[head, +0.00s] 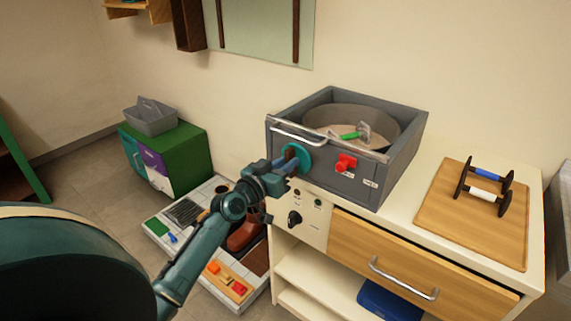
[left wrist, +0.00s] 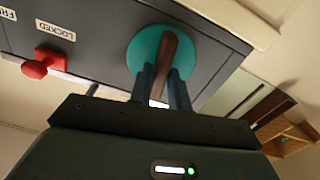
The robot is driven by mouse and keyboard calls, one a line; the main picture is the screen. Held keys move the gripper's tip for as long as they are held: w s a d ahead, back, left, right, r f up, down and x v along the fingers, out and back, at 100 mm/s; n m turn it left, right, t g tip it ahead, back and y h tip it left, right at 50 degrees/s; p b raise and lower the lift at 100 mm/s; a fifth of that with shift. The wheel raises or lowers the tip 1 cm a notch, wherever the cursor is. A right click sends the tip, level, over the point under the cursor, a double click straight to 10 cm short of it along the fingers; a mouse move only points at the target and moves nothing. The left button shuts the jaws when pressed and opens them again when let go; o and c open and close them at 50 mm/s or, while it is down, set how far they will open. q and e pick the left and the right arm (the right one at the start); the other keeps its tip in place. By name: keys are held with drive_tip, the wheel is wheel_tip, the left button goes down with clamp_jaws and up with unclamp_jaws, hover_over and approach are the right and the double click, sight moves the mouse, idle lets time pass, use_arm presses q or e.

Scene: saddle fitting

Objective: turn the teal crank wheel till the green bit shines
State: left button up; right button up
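The teal crank wheel (head: 298,154) is on the front of a grey box (head: 350,185). It also shows in the left wrist view (left wrist: 139,50), with a brown handle (left wrist: 170,48) standing out from it. My left gripper (head: 284,166) is at the wheel. In the left wrist view its two fingers (left wrist: 161,88) lie one on each side of the handle and look closed on it. A small dull green spot (head: 318,203) is on the white panel below the box; it does not look brightly lit. My right gripper is not in view.
A red knob (head: 346,163) sits right of the wheel, near labels reading LOCKED and, partly, FREE. A black knob (head: 294,218) is on the white panel. A green-handled tool (head: 350,135) lies in the box's round basin. A wooden board (head: 440,215) is at right.

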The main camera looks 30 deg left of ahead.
use_arm(q)
clamp_jaws()
drive_tip(key=shift+n, duration=0.3)
drive_tip(key=shift+a+f+n+p, duration=0.15)
drive_tip(key=shift+n+p, duration=0.3)
drive_tip(key=shift+n, duration=2.7)
drive_tip(key=shift+a+f+n+p, duration=0.15)
drive_tip(key=shift+n+p, duration=0.25)
drive_tip(key=shift+n, duration=2.8)
drive_tip(key=shift+f+n+p, duration=0.25)
drive_tip(key=shift+n+p, duration=0.2)
drive_tip(key=shift+n, duration=2.7)
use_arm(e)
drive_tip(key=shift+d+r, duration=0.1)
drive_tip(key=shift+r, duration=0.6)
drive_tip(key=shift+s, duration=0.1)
use_arm(q)
drive_tip(key=shift+o, duration=2.1)
unclamp_jaws()
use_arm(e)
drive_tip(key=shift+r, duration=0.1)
